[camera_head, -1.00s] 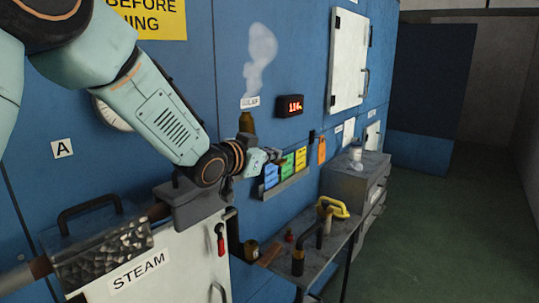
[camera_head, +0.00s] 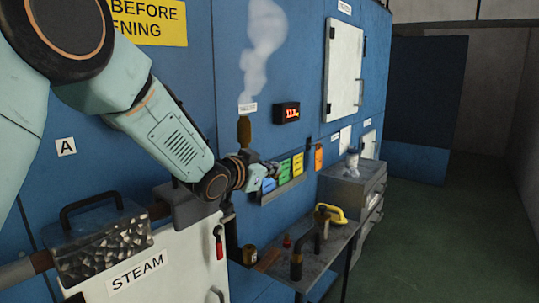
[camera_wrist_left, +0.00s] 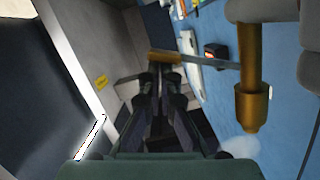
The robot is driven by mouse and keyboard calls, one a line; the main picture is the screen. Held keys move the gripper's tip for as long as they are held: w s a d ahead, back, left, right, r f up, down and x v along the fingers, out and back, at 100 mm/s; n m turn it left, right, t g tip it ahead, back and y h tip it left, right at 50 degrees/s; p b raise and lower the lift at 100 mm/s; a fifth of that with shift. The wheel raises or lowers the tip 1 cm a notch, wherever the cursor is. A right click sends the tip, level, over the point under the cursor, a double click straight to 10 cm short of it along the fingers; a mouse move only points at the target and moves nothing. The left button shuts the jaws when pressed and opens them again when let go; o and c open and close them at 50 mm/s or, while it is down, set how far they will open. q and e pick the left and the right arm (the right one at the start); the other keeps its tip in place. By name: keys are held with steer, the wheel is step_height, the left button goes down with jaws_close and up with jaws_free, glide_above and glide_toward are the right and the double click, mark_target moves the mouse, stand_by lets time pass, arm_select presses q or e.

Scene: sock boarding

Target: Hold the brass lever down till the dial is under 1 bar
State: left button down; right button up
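The brass valve (camera_head: 244,130) stands on the blue wall, with white steam (camera_head: 264,45) rising above it. In the left wrist view its brass body (camera_wrist_left: 250,85) is at the right, and the lever's grey bar (camera_wrist_left: 210,63) runs left to a brass end (camera_wrist_left: 166,57). My left gripper (camera_head: 268,172) is at the lever. In the wrist view its fingertips (camera_wrist_left: 160,68) look close together at the brass end; whether they touch it is hard to tell. A red digital display (camera_head: 287,113) reads about 1.1, blurred. No round dial shows now. My right gripper is out of view.
Coloured cards (camera_head: 284,172) sit in a wall rack by my gripper. Below are the STEAM door (camera_head: 165,250) with its red-handled lever (camera_head: 218,242), and a grey bench (camera_head: 325,245) with a yellow-handled tool (camera_head: 331,213). Green floor (camera_head: 430,235) is clear at right.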

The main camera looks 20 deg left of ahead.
arm_select(q)
steer(key=shift+a+f, duration=0.2)
steer(key=shift+f, duration=0.15)
steer(key=shift+s+f, duration=0.1)
steer(key=shift+s, duration=0.05)
stand_by(1.4)
stand_by(3.4)
